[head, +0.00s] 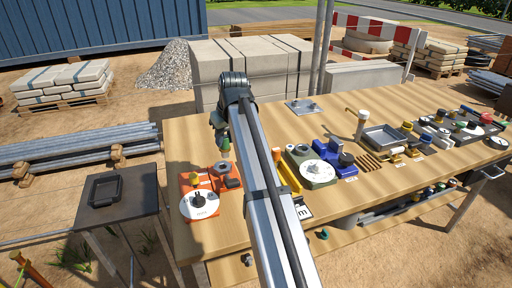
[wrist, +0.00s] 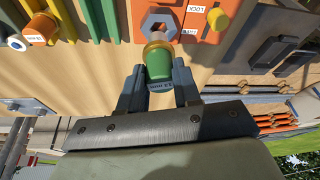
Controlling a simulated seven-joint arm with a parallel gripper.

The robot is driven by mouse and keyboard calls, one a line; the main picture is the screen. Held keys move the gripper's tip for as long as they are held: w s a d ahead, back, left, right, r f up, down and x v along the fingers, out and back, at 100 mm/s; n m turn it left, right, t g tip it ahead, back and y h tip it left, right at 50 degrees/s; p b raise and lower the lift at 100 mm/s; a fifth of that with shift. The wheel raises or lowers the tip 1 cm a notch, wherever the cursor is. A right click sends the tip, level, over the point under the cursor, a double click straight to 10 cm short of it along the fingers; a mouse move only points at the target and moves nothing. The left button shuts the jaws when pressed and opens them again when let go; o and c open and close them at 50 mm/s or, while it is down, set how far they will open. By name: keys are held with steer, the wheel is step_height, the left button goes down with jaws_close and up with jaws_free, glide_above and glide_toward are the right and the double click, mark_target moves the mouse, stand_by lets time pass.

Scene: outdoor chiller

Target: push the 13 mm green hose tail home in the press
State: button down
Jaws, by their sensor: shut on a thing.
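My gripper (wrist: 158,88) is shut on a green hose tail (wrist: 158,66), with one dark finger on each side of it. The tail has a brass-coloured end and a label that seems to read 13 mm. The press also shows in the wrist view (wrist: 199,22). Its grey hexagonal socket (wrist: 157,20) lies just beyond the brass end. I cannot tell whether the tail touches or enters the socket.
The press carries a white dial with a black knob (head: 199,200) and a yellow button (head: 195,179). My arm crosses the bench, hiding part of it. A green-grey dial unit (head: 312,168) and yellow bars (head: 288,177) stand to the right. Bare wood lies behind the press.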

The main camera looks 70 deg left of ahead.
mark_target(222, 151)
steer(key=shift+s+a+r+n, duration=0.25)
steer(key=shift+a+r+n, duration=0.05)
steer(key=shift+a+n, duration=0.4)
steer(key=shift+s+a+r+n, duration=0.2)
steer(key=shift+a+r+n, duration=0.1)
steer(key=shift+a+n, duration=0.4)
steer(key=shift+d, duration=0.15)
steer(key=shift+f, duration=2.9)
steer(key=shift+f, duration=0.25)
steer(key=shift+f, duration=1)
steer(key=shift+f, duration=0.75)
